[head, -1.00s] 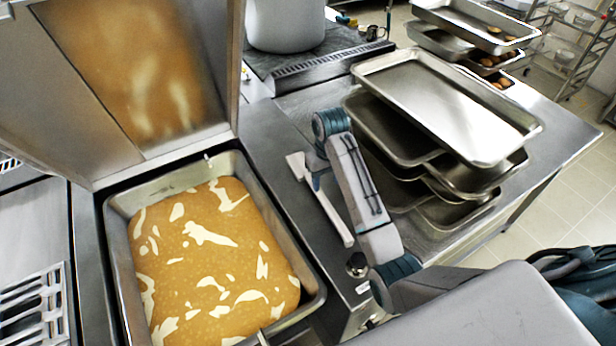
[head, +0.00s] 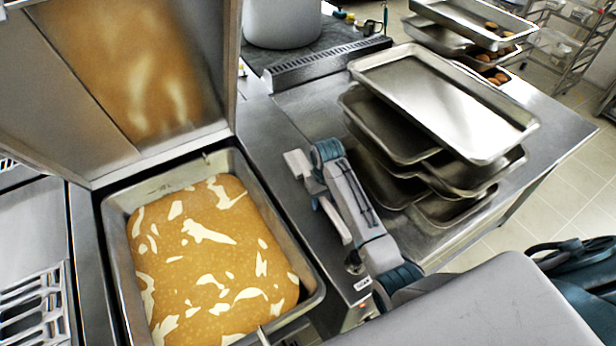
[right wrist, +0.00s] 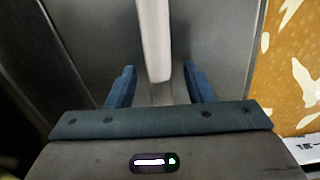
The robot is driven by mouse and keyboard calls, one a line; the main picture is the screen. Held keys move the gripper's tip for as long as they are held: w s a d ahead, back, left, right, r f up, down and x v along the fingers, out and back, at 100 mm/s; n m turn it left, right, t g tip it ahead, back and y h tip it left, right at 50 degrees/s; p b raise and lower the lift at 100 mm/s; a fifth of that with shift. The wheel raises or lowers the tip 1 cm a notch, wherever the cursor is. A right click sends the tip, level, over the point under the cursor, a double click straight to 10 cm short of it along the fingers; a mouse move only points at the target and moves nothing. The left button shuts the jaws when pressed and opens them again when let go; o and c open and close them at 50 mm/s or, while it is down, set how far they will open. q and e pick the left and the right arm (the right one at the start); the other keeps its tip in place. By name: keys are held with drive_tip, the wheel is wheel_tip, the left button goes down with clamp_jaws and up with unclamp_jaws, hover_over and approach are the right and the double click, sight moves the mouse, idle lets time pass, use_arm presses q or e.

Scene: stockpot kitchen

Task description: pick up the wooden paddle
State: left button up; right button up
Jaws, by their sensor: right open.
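The wooden paddle (head: 298,163) is pale and lies on the steel counter between the tilting pan and the tray stack. My right arm hides part of it in the head view. My right gripper (head: 319,191) is over the paddle. In the right wrist view the pale paddle handle (right wrist: 153,40) runs between the two teal fingers of my right gripper (right wrist: 158,78), with a gap on each side. The gripper is open, and the fingers do not visibly press on the handle. My left gripper is not in view.
The pan (head: 113,215) of brown food with pale patches is left of the paddle, its lid (head: 60,80) raised behind. Stacked steel trays (head: 440,75) stand right of my arm. A large pot (head: 283,25) stands at the back. Some counter behind the paddle is clear.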

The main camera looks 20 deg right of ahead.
drive_tip(key=shift+s+r, duration=0.1)
clamp_jaws()
drive_tip(key=shift+r, duration=0.4)
wheel_tip(320, 180, up, 7)
drive_tip(key=b, duration=0.3)
drive_tip(key=shift+f, duration=0.15)
drive_tip(key=shift+r+p, duration=0.85)
drive_tip(key=shift+p, duration=0.1)
drive_tip(key=shift+r+p, duration=0.4)
drive_tip(key=shift+r, duration=0.05)
